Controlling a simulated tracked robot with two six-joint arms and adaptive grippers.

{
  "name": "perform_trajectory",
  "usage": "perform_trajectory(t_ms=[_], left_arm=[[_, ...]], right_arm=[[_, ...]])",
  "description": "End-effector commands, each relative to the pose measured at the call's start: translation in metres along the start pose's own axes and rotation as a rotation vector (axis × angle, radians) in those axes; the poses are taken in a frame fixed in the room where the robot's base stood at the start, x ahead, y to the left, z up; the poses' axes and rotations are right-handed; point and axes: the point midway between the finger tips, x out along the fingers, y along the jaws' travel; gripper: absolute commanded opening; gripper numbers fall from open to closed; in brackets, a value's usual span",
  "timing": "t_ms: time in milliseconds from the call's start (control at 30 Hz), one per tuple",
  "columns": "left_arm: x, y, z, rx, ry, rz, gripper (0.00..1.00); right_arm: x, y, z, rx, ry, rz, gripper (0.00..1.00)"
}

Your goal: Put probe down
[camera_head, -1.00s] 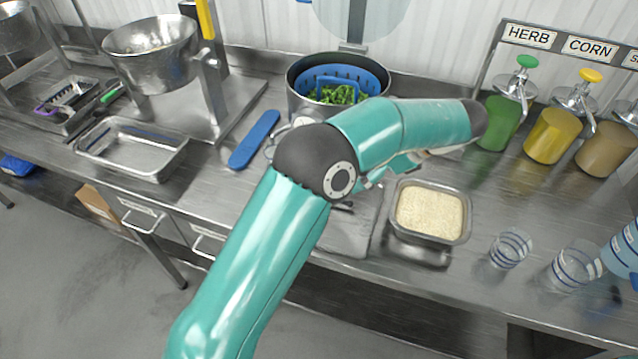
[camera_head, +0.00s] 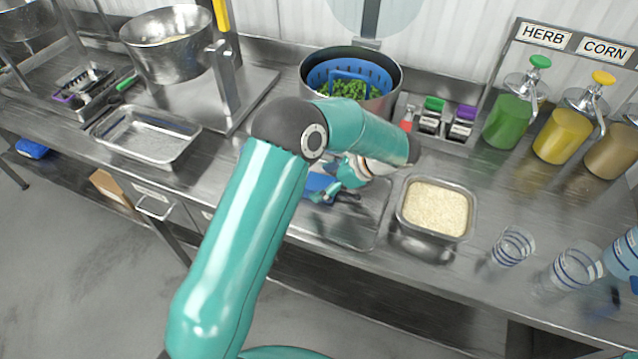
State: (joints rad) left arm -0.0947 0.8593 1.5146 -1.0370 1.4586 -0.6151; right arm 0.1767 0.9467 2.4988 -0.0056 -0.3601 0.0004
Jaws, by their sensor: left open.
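My left arm crosses the middle of the view. Its left gripper (camera_head: 328,196) is low over the grey tray (camera_head: 362,236), open, and partly hidden by my own wrist. A blue flat piece (camera_head: 318,183) shows beneath or beside its fingers; whether they touch it I cannot tell. I cannot make out a probe for certain. A small rack behind the wrist holds a green-topped item (camera_head: 433,104) and a purple-topped item (camera_head: 465,113), with a red item (camera_head: 407,119) beside them. My right gripper is not in view.
A metal pan of rice (camera_head: 436,208) stands right of the tray. Clear cups (camera_head: 513,246) are near the front edge. A pot with a blue basket of greens (camera_head: 350,80) stands behind, and pump jars (camera_head: 508,120) at right. An empty steel pan (camera_head: 147,135) is at left.

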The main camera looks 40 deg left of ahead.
Motion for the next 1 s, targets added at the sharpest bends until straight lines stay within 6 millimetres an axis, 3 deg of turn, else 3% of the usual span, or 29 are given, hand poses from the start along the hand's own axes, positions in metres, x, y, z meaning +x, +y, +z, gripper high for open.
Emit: perform_trajectory(t_ms=[200,433,867,1000], left_arm=[[0.021,0.000,0.001,0.000,0.000,0.001,0.88],[0.022,0.000,0.000,-0.001,0.001,0.000,0.86],[0.022,0.000,0.001,-0.002,0.000,0.000,0.14],[0.022,0.000,0.001,-0.002,0.000,0.001,0.14]], right_arm=[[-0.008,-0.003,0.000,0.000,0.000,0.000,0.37],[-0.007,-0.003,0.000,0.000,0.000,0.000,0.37],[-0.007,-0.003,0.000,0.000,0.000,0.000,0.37],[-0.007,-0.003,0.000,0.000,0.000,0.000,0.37]])
